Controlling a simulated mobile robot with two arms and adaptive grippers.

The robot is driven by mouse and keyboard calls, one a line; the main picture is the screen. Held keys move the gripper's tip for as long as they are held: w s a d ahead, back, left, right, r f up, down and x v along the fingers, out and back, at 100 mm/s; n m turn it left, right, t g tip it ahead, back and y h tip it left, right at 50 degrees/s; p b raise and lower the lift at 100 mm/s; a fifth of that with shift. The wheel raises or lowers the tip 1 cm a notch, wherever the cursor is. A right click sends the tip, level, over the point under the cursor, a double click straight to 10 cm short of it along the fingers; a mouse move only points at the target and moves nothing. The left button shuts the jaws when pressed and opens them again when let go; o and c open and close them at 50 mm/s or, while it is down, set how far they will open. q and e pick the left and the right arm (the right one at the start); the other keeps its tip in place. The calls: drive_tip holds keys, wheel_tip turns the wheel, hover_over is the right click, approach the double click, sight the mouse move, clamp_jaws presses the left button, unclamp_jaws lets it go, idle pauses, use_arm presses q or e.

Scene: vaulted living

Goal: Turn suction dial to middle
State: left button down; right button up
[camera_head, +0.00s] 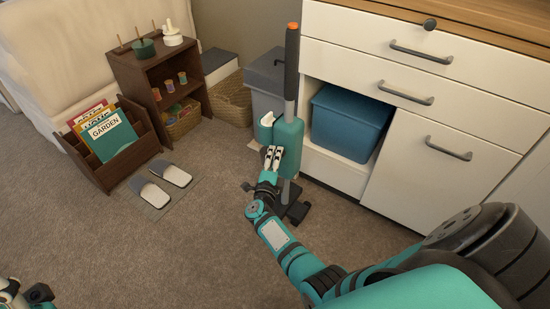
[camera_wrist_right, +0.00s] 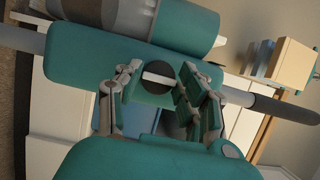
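The suction dial (camera_wrist_right: 158,92) is a dark round knob with a pale bar across it, on the teal body of an upright stick vacuum (camera_head: 289,143) beside the white cabinet. In the right wrist view the vacuum lies sideways across the picture, and the bar runs nearly level. My right gripper (camera_head: 272,152) is in front of the vacuum body. Its fingers, also seen in the right wrist view (camera_wrist_right: 160,75), are apart on either side of the dial; I cannot tell whether they touch it. My left gripper (camera_head: 30,296) shows only partly at the lower left corner.
The white cabinet (camera_head: 418,190) stands close on the right, with a blue bin (camera_head: 348,122) in its open bay. A grey bin (camera_head: 266,80) is behind the vacuum. A wooden rack (camera_head: 118,170), slippers (camera_head: 160,185) and a small shelf (camera_head: 142,75) are left. Carpet between is clear.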

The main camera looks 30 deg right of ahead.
drive_tip(key=o, duration=0.3)
drive_tip(key=shift+o, duration=0.2)
